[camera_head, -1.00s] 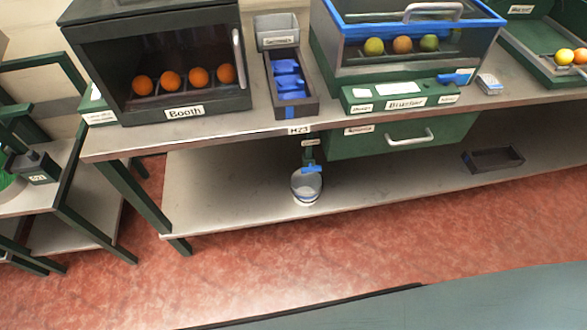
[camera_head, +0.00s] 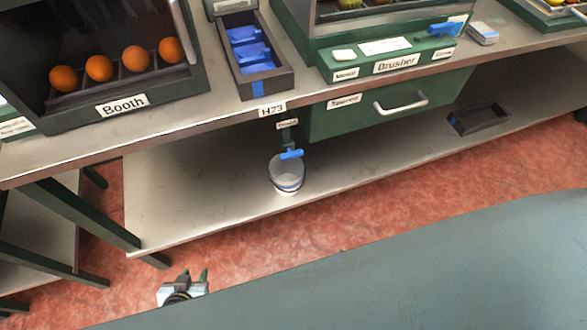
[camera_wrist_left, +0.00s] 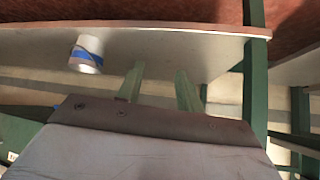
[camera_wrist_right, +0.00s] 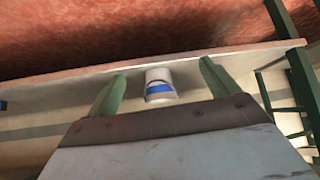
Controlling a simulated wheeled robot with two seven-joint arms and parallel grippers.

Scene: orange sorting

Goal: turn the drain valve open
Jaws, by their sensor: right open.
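The drain valve's blue handle (camera_head: 291,154) sits on a short green pipe under the front edge of the bench, below a small label. A white bucket (camera_head: 287,176) stands on the lower shelf beneath it. My left gripper (camera_head: 194,276) is at the lower left in the head view, apart from the valve and in front of the shelf. Its fingers (camera_wrist_left: 160,70) are parted and empty, with the bucket (camera_wrist_left: 86,54) to their left. My right gripper (camera_wrist_right: 162,68) is open and empty, with the bucket (camera_wrist_right: 159,86) between its fingers in view.
A green drawer (camera_head: 390,103) with a pale handle hangs right of the valve. A dark tray (camera_head: 478,119) lies on the lower shelf (camera_head: 200,185). Above are the booth (camera_head: 120,70) with oranges, a bin of blue pieces (camera_head: 247,52) and the brusher (camera_head: 395,62).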

